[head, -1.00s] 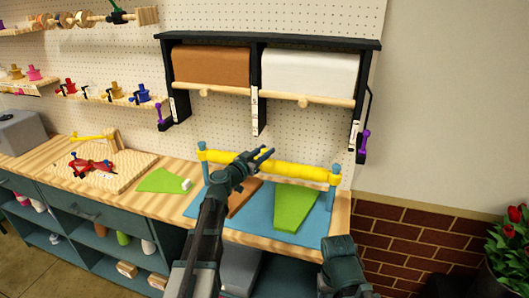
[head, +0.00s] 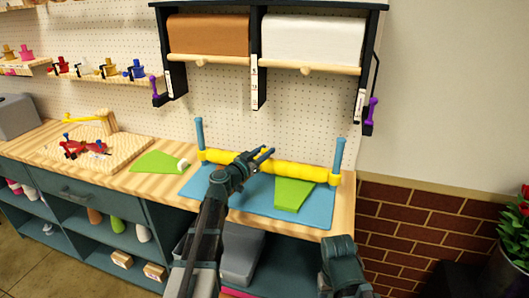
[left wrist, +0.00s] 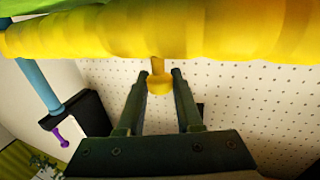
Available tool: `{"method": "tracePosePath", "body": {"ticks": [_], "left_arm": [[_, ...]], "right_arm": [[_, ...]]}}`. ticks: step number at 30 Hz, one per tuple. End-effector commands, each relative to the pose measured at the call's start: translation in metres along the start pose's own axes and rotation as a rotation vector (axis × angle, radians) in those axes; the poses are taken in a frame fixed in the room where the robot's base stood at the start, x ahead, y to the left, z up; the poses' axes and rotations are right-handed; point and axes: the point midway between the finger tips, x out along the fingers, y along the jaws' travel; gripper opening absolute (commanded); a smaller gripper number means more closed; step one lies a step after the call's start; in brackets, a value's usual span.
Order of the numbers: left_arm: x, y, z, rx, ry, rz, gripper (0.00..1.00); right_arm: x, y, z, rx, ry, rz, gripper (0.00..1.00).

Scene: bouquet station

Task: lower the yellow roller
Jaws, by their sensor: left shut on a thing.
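The yellow roller (head: 300,171) lies across the blue mat, between two upright blue posts (head: 199,135) (head: 338,155). It sits low on the posts, just above the mat; I cannot tell if it touches it. My left gripper (head: 263,157) is at the roller's middle, shut on its small yellow handle knob. In the left wrist view the roller (left wrist: 200,30) spans the top, and the knob (left wrist: 160,84) sits between my left fingertips (left wrist: 161,74). A part of my right arm shows at the bottom; its fingers are out of view.
The blue mat (head: 310,216) bears a green sheet (head: 292,195). Another green sheet (head: 158,163) and a wooden board (head: 105,150) lie to the left. A black rack (head: 255,60) with brown and white rolls hangs above. A brick wall (head: 410,215) is at right.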

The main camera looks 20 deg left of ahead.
Motion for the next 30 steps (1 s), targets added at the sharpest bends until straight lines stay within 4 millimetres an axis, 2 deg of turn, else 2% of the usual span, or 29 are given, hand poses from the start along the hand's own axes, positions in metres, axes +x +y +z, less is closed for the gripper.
{"method": "tracePosePath", "body": {"ticks": [8,9,13,23,26,30], "left_arm": [[0.001,-0.001,-0.001,0.0,0.0,-0.001,0.0],[0.0,-0.001,-0.001,0.0,0.0,-0.001,0.42],[0.0,-0.001,-0.001,0.0,0.0,-0.001,0.65],[-0.003,0.0,-0.001,0.0,0.0,-0.001,0.65],[-0.014,0.0,-0.001,0.0,0.0,-0.003,0.65],[-0.042,0.001,-0.001,0.0,0.0,-0.003,0.65]], "right_arm": [[-0.001,0.0,0.0,0.0,0.0,0.0,0.65],[-0.001,0.0,0.0,0.0,0.0,0.0,0.65],[-0.001,0.0,0.0,0.0,0.0,0.0,0.65],[-0.001,0.0,0.0,0.0,0.0,0.0,0.65],[-0.001,0.0,0.0,0.0,0.0,0.0,0.65],[-0.001,0.0,0.0,0.0,0.0,0.0,0.65]]}}
